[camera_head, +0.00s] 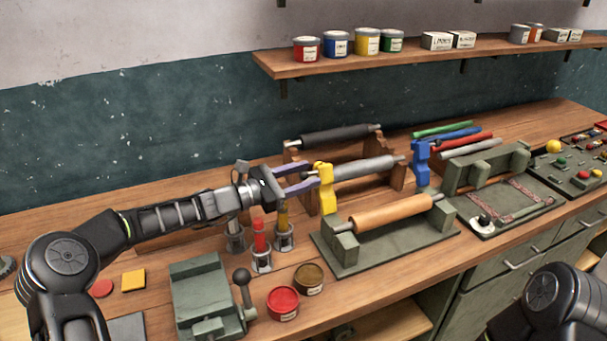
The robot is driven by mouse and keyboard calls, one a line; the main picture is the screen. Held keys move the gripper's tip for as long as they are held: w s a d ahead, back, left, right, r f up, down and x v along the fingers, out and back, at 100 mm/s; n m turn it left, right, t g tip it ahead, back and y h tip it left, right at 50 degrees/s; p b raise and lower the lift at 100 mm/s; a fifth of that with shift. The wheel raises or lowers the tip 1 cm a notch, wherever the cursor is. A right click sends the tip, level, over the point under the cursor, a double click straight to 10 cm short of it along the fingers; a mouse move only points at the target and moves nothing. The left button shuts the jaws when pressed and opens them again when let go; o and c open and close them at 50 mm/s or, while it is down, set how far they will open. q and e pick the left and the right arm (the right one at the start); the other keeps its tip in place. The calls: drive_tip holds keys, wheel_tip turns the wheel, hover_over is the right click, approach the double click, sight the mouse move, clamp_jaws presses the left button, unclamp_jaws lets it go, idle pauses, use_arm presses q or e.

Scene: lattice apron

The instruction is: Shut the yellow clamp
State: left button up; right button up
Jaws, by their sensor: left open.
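The yellow clamp (327,190) stands upright at the left end of a grey roller (365,168) near the middle of the bench. I cannot tell whether its jaw is open or shut. My left gripper (312,180) comes in from the left, its two purple-grey fingers open and pointing right at the clamp. The fingertips are right beside the clamp's upper part; I cannot tell if they touch it. Of my right arm only a dark part shows at the lower right, and its gripper is out of view.
A blue clamp (421,162) stands further right. A wooden roller (395,211) on a green base lies in front of the yellow clamp. Upright tubes (261,240) stand below my left gripper. A green vise-like block (205,295) and red tin (283,302) are near the front edge.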

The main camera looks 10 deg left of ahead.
use_arm(q)
drive_tip(key=shift+c, duration=0.4)
clamp_jaws()
idle(0.9)
